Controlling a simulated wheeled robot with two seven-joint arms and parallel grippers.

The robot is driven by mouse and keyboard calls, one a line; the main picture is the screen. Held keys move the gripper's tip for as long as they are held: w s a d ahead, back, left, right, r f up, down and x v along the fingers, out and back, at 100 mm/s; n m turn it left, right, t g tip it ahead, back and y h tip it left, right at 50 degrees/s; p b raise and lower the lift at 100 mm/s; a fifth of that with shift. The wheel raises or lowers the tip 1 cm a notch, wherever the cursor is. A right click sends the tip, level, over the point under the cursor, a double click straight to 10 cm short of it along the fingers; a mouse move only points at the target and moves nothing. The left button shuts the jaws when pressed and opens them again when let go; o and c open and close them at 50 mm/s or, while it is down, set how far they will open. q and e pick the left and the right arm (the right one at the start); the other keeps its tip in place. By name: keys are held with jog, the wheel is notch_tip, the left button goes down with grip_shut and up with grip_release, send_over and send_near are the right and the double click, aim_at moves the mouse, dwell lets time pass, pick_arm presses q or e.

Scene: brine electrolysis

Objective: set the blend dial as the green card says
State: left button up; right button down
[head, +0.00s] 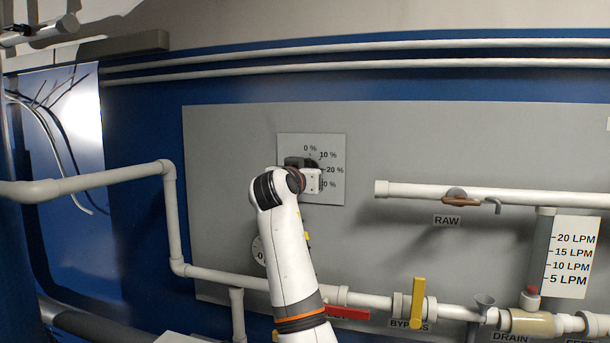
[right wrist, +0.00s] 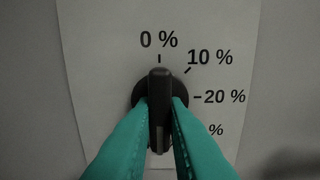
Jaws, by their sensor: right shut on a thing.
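The blend dial is a black knob (right wrist: 159,82) on a white scale plate (right wrist: 95,45) marked 0 %, 10 %, 20 % and a lower mark partly hidden. In the right wrist view its bar stands upright, its top end in line with the 0 % tick. My right gripper (right wrist: 160,108) has its teal fingers shut on the bar, one on each side. In the head view the scale plate (head: 290,144) is on the grey panel, and my right arm and gripper hide most of the knob. I see no green card. My left gripper is not in view.
Below the dial run white pipes with a red handle (head: 347,313) and a yellow bypass handle (head: 418,302). A RAW valve (head: 460,197) sits on a pipe to the right, near a flow scale (head: 571,257).

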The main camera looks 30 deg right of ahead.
jog(key=shift+f, duration=0.1)
jog(key=c, duration=1.4)
grip_release()
jog(key=shift+c, duration=0.2)
jog(key=shift+a, duration=0.15)
jog(key=b+v, duration=0.3)
jog(key=v, duration=0.9)
jog(key=shift+b, duration=0.3)
